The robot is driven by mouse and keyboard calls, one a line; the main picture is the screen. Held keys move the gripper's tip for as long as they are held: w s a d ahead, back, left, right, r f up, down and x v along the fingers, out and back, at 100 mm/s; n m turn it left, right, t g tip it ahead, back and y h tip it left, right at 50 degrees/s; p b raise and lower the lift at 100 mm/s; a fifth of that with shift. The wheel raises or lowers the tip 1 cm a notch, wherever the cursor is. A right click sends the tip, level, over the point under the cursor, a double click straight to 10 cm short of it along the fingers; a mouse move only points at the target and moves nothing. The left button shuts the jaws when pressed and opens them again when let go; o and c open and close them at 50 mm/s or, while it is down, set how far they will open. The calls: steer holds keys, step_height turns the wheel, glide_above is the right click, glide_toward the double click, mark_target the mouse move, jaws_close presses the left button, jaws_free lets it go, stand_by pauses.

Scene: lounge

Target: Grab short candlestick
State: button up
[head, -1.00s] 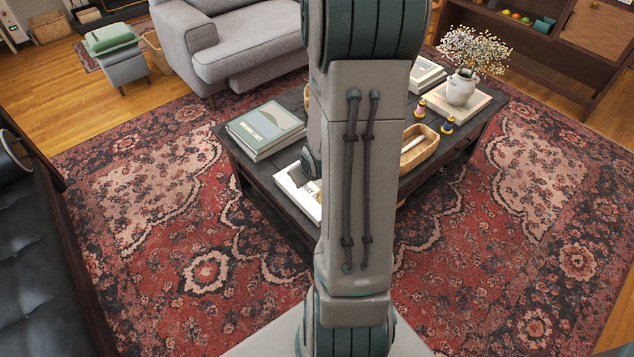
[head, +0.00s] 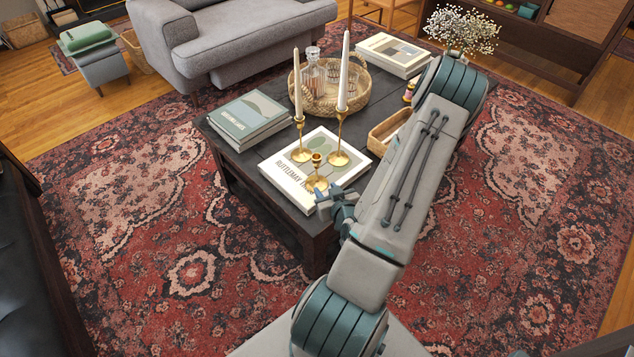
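Three brass candlesticks stand on a white book (head: 285,178) at the near corner of the dark coffee table. The short candlestick (head: 317,172) is in front and holds no candle. Behind it, the middle candlestick (head: 302,152) and the taller candlestick (head: 339,151) each hold a white candle. My gripper (head: 324,201) is just in front and to the right of the short candlestick, close to its base. In this view I cannot tell whether they touch, or how far apart the fingers are.
A stack of books (head: 247,118) lies left on the coffee table (head: 232,158). A woven tray (head: 318,112) with a glass decanter (head: 314,74) stands behind the candles. A wooden tray (head: 388,128) lies to the right, partly behind my arm.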

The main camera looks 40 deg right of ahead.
mark_target(317, 173)
steer(key=shift+b+x, duration=2.45)
steer(key=shift+b, duration=1.8)
steer(key=x, duration=0.2)
steer(key=shift+w+f, duration=0.15)
steer(key=shift+w, duration=0.15)
steer(key=shift+d+r+b+x, duration=0.15)
steer(key=shift+b+x, duration=0.1)
steer(key=shift+x, duration=0.65)
steer(key=shift+d+r+b+x, duration=0.1)
steer(key=shift+d+b+x, duration=0.1)
steer(key=shift+x, duration=0.7)
steer(key=shift+d+r+b+x, duration=0.15)
steer(key=shift+b+x, duration=0.1)
steer(key=shift+x, duration=0.65)
jaws_close()
